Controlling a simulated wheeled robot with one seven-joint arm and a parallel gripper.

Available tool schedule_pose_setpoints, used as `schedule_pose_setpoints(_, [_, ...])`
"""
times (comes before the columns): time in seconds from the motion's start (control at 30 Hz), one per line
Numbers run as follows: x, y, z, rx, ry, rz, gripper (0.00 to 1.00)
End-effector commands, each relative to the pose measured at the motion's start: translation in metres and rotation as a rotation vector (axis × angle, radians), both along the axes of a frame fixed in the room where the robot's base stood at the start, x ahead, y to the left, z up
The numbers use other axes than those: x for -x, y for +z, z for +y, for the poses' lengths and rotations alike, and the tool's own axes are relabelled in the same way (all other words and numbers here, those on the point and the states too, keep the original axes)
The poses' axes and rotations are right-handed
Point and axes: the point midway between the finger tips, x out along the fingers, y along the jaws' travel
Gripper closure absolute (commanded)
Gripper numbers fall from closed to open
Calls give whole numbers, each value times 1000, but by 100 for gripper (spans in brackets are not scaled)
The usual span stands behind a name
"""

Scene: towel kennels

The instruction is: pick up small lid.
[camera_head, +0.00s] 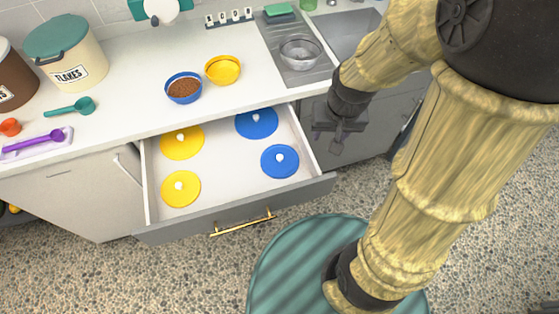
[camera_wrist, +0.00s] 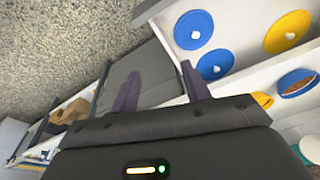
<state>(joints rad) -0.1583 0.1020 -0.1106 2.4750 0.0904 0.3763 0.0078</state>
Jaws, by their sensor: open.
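Several round lids with white knobs lie flat in the open drawer (camera_head: 225,180). A blue lid (camera_head: 280,161) at the front right looks smaller than the blue lid (camera_head: 256,122) behind it. On the left are a yellow lid (camera_head: 181,188) at the front and a yellow lid (camera_head: 182,143) behind. My gripper (camera_head: 336,138) is open and empty, to the right of the drawer's right wall and apart from the lids. In the wrist view, two blue lids (camera_wrist: 193,29) (camera_wrist: 215,65) and a yellow lid (camera_wrist: 287,31) show beyond the open fingers (camera_wrist: 160,88).
The counter above the drawer holds a blue bowl of brown food (camera_head: 184,87), a yellow bowl (camera_head: 223,70), a flakes canister (camera_head: 72,55) and scoops (camera_head: 71,107). A glass bowl (camera_head: 301,53) stands by the sink (camera_head: 345,30). The counter edge overhangs the drawer's back.

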Motion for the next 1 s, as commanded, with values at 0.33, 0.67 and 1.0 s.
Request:
schedule_pose_setpoints(0.33, [-56, -59, 72, 2, -54, 78, 53])
schedule_pose_setpoints(0.67, [-81, -84, 118, 34, -74, 70, 53])
schedule_pose_setpoints(1.0, [-82, -86, 118, 35, -76, 70, 53])
